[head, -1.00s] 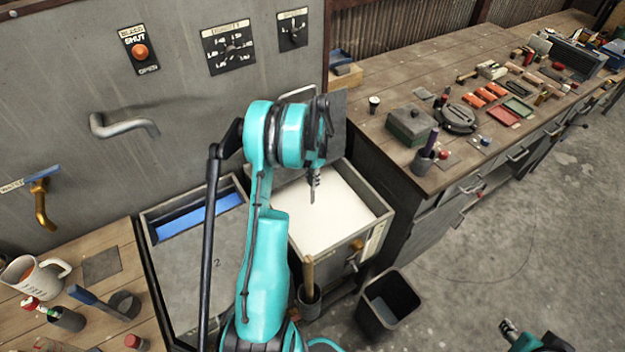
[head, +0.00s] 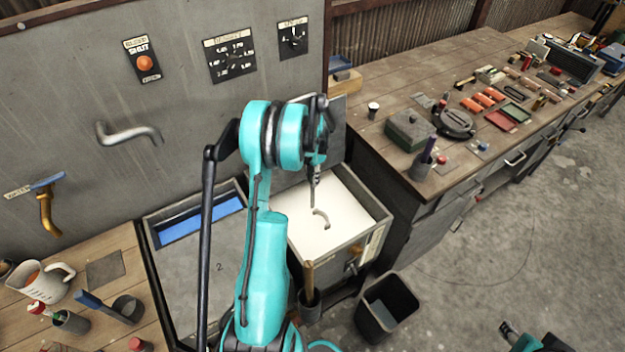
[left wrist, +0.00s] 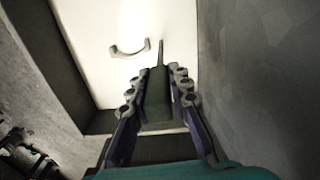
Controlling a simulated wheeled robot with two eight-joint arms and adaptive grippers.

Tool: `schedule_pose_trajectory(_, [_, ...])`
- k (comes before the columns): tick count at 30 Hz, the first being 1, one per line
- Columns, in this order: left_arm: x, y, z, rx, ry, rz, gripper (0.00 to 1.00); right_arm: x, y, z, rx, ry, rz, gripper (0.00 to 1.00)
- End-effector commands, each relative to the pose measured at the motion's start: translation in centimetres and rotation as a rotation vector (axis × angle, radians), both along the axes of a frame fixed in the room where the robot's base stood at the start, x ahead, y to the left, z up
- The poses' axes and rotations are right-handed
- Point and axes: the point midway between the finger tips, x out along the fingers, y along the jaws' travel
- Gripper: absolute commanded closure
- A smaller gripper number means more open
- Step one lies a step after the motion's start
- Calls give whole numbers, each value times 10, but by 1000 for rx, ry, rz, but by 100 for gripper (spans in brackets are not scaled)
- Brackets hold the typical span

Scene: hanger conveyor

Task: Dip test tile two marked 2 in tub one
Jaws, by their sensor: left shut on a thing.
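My left gripper (head: 314,172) is over the white-filled tub (head: 372,228), the right one of two tubs; no number is readable on it. The gripper is shut on a dark, narrow slab, likely the test tile (left wrist: 157,98), seen nearly edge-on between the fingers in the left wrist view. Its mark cannot be read. A grey curved piece (head: 321,219) shows at the white surface just below the gripper, and also in the left wrist view (left wrist: 130,51); whether it touches the tile is unclear. My right gripper (head: 507,328) is at the bottom right, too small to judge.
The left tub (head: 219,266) has a lid marked 2 and a strip of blue. A dark bin (head: 388,306) stands in front. A crowded workbench (head: 395,75) is at the right. The panel's bent handle (head: 128,134) sticks out behind. Open floor lies at right.

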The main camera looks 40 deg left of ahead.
Motion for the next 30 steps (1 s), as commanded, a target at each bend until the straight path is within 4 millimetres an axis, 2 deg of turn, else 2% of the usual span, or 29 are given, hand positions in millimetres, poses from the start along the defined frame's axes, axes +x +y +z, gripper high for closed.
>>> schedule_pose_trajectory(1, [0, 0, 8, 0, 0, 0, 100, 0, 0, 5, 0, 0, 0, 60])
schedule_pose_trajectory(30, [0, 0, 105, 0, 0, 0, 100, 0, 0, 58, 0, 0, 0, 60])
